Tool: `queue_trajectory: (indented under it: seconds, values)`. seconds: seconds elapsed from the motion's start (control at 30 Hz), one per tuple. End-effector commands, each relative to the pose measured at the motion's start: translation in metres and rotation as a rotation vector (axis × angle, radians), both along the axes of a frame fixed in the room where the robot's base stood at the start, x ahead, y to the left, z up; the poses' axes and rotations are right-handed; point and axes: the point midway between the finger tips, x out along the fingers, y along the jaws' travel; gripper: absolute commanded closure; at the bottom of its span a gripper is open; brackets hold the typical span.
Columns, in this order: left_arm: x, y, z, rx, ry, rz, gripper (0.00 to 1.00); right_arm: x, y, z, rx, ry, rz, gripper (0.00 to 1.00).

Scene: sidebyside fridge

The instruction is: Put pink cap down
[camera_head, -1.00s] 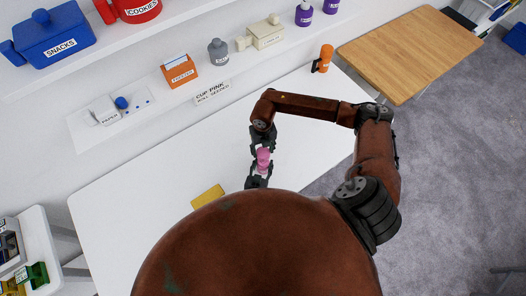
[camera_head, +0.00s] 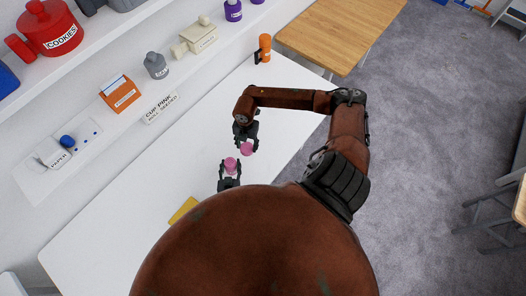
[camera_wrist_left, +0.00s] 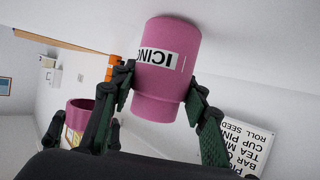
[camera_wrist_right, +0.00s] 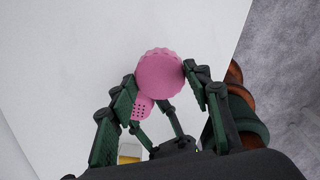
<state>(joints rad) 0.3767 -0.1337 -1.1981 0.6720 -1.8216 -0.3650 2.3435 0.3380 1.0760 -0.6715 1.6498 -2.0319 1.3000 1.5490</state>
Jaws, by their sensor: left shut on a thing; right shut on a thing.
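The pink cap (camera_wrist_right: 160,73) has a ridged edge and is between the fingers of my right gripper (camera_wrist_right: 157,82). In the head view the right gripper (camera_head: 246,142) holds the cap (camera_head: 246,149) over the white table. My left gripper (camera_head: 230,177) is shut on a pink container (camera_head: 232,163) labelled ICING, which fills the left wrist view (camera_wrist_left: 167,70). The container's perforated end (camera_wrist_right: 142,107) shows beside and partly behind the cap in the right wrist view. Cap and container are apart. The cap (camera_wrist_left: 80,115) shows its hollow underside in the left wrist view.
The white table (camera_head: 110,215) is mostly bare. A yellow item (camera_head: 183,210) lies near my body. An orange bottle (camera_head: 264,47) stands at the far end. A CUP PINK sign (camera_head: 160,107), an orange box (camera_head: 120,95) and a grey jar (camera_head: 156,66) line the back.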

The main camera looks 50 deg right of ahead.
Motion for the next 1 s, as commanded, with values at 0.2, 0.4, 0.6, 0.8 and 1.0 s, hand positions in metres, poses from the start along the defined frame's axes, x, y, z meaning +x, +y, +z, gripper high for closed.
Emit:
queue_trajectory:
  seconds: [0.2, 0.4, 0.6, 0.8, 1.0]
  values:
    - [0.000, 0.000, 0.000, -0.001, -0.001, 0.000, 0.97, -0.022, -0.059, -0.013, -0.004, 0.002, -0.455, 0.78]
    - [0.000, 0.000, 0.000, -0.001, -0.001, 0.000, 0.97, -0.031, -0.082, -0.020, -0.006, -0.003, -0.644, 0.78]
    - [0.000, 0.000, 0.000, -0.001, -0.001, 0.000, 0.97, -0.031, -0.084, -0.053, -0.005, -0.004, -0.669, 0.78]
    - [0.000, 0.000, 0.000, -0.001, -0.001, 0.000, 0.97, -0.030, -0.084, -0.078, -0.005, -0.006, -0.664, 0.78]
    - [0.000, 0.000, 0.001, -0.001, -0.001, 0.000, 0.97, -0.031, -0.084, -0.103, -0.006, -0.005, -0.665, 0.78]
